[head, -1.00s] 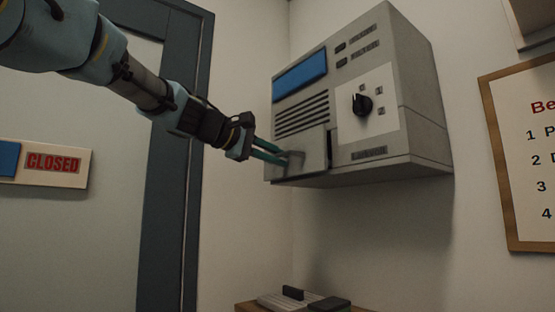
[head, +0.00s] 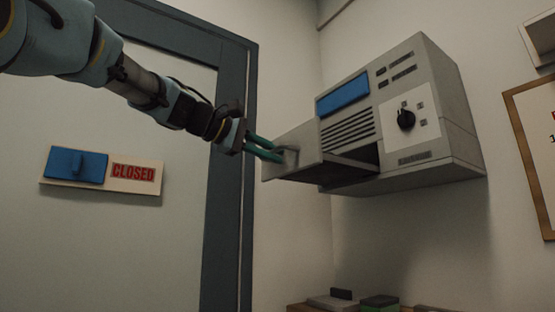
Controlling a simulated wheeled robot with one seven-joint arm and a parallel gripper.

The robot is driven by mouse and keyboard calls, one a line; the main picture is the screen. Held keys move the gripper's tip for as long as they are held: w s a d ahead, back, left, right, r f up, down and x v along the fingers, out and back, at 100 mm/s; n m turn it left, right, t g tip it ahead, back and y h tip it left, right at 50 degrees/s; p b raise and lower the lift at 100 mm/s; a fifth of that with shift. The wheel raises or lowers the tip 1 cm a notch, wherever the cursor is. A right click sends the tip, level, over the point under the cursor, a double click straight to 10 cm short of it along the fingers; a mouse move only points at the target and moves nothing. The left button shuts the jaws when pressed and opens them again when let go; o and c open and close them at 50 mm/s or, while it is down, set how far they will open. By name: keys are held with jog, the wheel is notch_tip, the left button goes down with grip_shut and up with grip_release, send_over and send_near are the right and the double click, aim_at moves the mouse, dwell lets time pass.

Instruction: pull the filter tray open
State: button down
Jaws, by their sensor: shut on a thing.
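The filter tray (head: 304,150) sticks out from the lower left front of the grey wall unit (head: 440,80). A dark opening shows behind its front panel. My gripper (head: 278,156) comes in from the left, its green fingers shut on the handle at the tray's front. The handle itself is mostly hidden by the fingers and shadow. The unit also has a blue panel, slots and a black knob (head: 405,118) on its front.
A door with a dark frame (head: 229,180) is on the left, with a blue slider and a CLOSED sign (head: 133,173). A framed notice (head: 530,150) hangs at the right. Small items lie on a shelf (head: 300,307) below.

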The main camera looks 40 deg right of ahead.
jog(key=shift+a, duration=0.15)
jog(key=c, duration=0.9)
grip_release()
jog(key=b+v, duration=0.2)
jog(key=v, duration=0.8)
jog(key=shift+a, duration=0.4)
jog(key=shift+w, duration=0.1)
